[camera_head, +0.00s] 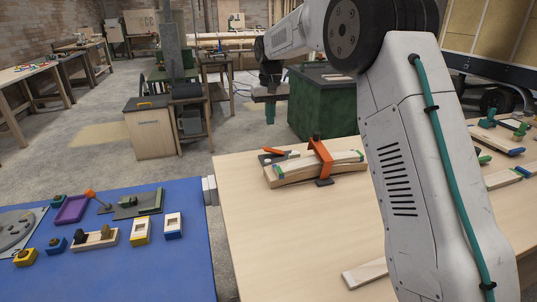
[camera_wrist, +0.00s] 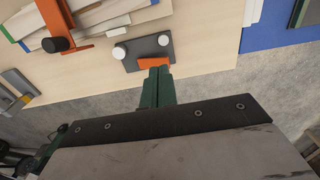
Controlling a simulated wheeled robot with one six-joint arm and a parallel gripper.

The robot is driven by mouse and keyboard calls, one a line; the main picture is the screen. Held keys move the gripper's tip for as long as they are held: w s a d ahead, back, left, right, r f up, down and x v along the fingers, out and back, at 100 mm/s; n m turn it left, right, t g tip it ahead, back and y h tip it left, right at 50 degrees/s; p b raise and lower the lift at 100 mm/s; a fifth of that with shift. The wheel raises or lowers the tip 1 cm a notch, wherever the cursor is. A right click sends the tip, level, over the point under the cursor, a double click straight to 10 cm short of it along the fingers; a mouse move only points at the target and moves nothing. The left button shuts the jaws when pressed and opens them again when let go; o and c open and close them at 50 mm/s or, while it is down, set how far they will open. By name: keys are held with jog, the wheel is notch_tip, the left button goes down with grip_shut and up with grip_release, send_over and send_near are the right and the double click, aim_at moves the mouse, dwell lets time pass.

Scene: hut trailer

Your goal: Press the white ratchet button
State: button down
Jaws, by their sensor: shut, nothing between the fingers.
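In the wrist view, a dark grey plate (camera_wrist: 137,54) lies on the light wooden table, near its edge. Two round white buttons sit on it, one on the left (camera_wrist: 119,53) and one on the right (camera_wrist: 164,40). An orange piece (camera_wrist: 153,61) lies along the plate's near edge. My gripper (camera_wrist: 156,74) has its green fingers shut and empty, and their tips overlap the orange piece in this view; I cannot tell whether they touch. In the head view, my gripper (camera_head: 270,118) is above and beyond the table, and the orange lever (camera_head: 275,151) shows near the plate.
An orange clamp (camera_head: 320,157) spans a stack of wooden strips (camera_head: 291,176) beside the plate. A blue table (camera_head: 180,262) with several small blocks stands at the left. A gap separates the tables. The wooden table's (camera_head: 280,240) front middle is clear.

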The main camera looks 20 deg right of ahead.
aim_at(270, 161)
dwell(0.3)
notch_tip(270, 161, down, 14)
dwell(0.6)
jog(key=shift+s+f, duration=0.15)
jog(key=shift+f, duration=1)
jog(key=shift+r, duration=0.1)
notch_tip(270, 161, up, 15)
jog(key=shift+w, duration=0.2)
dwell(0.4)
